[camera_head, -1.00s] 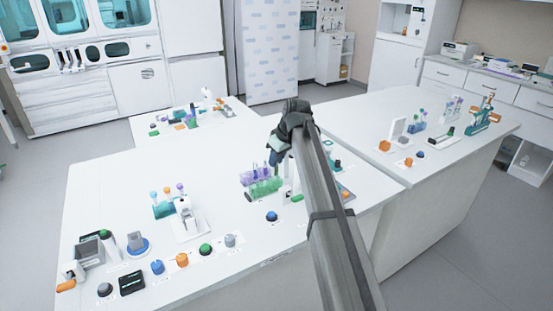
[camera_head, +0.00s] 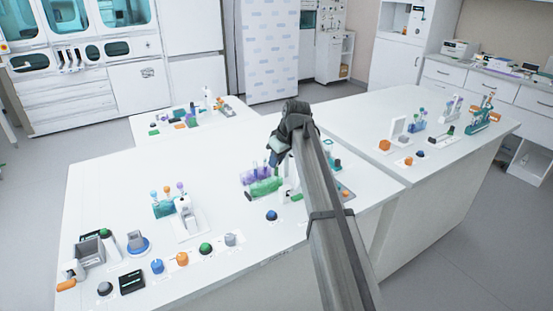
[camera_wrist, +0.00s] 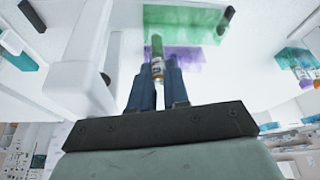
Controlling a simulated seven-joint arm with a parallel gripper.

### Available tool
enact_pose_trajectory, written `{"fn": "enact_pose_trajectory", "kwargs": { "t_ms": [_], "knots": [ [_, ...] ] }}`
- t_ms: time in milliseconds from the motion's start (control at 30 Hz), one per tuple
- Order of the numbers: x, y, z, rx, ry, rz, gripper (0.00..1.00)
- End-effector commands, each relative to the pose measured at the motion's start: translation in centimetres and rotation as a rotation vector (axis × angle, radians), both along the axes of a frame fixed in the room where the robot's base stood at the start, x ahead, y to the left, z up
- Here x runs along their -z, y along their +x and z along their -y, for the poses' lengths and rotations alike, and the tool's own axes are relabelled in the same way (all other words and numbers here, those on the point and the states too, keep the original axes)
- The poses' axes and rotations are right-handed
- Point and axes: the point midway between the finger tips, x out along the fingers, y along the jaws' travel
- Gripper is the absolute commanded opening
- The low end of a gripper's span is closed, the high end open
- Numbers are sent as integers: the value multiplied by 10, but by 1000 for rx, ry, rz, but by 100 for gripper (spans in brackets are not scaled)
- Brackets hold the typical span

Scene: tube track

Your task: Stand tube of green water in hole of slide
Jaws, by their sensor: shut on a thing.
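My gripper (camera_wrist: 159,82) has two blue fingers, shut on a slim tube (camera_wrist: 157,50) between their tips. A translucent green block (camera_wrist: 185,17) and a purple one (camera_wrist: 185,56) lie beyond the fingertips in the wrist view. In the head view the green block (camera_head: 266,187) and the purple block (camera_head: 250,177) sit on the table just left of and below my gripper (camera_head: 274,160). I cannot tell which is the slide, and no hole shows clearly. My arm hides part of this area.
A white upright part (camera_wrist: 88,50) stands close left of the fingers in the wrist view. A rack of tubes (camera_head: 163,207) and a white device (camera_head: 187,215) stand left on the table. A blue knob (camera_head: 271,215) is in front. Table between is clear.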

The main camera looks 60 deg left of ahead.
Motion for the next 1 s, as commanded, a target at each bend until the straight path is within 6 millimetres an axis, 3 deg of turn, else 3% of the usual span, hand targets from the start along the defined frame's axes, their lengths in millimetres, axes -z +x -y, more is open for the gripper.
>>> {"fn": "enact_pose_trajectory", "kwargs": {
  "t_ms": [1000],
  "knots": [
    [6,0,0,0,0,0,0]
  ]
}}
